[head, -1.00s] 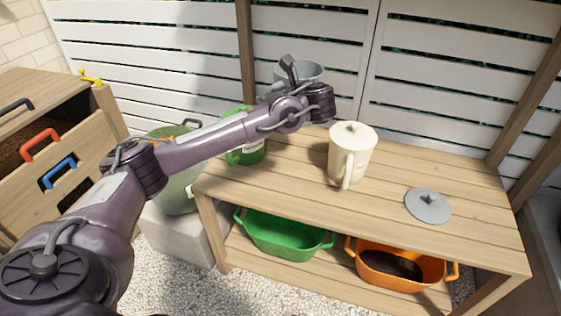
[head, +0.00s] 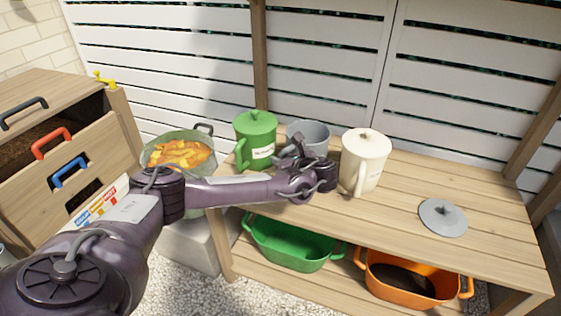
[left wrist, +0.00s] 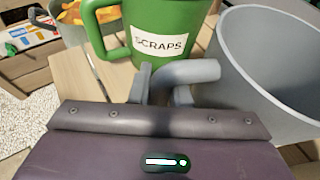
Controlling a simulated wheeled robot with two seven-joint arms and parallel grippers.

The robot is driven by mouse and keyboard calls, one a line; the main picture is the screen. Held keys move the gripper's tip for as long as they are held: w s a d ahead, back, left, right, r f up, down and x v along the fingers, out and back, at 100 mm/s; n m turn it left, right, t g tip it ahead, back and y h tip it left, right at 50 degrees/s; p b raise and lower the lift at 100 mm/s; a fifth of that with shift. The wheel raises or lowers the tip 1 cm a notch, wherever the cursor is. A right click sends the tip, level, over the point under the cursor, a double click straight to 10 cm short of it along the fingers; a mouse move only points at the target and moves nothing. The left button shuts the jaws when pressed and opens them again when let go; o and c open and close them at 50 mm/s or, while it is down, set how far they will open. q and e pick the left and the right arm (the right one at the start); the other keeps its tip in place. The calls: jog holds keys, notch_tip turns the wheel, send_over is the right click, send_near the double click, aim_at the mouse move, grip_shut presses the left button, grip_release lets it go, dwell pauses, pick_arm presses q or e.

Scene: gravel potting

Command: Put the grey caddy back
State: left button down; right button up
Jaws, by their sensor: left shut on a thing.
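The grey caddy (head: 311,133) is at the back of the wooden bench's top, between a green lidded caddy (head: 257,139) and a cream lidded caddy (head: 364,162). It has no lid on and its wide open mouth shows in the left wrist view (left wrist: 270,70). My left gripper (head: 302,152) is shut on its handle, which lies between the fingers in the left wrist view (left wrist: 190,74). The gripper hides the caddy's lower front, so I cannot tell whether its base touches the bench. The grey lid (head: 443,217) lies flat on the bench at the right. My right gripper is out of view.
A green tub (head: 290,245) and an orange tub (head: 412,280) sit on the lower shelf. A pot of orange scraps (head: 180,152) stands left of the bench, beside a wooden drawer unit (head: 80,150).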

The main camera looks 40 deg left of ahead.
pick_arm(q)
jog(key=shift+f, duration=0.1)
jog(key=c, duration=1.3)
grip_release()
jog(key=shift+c, duration=0.2)
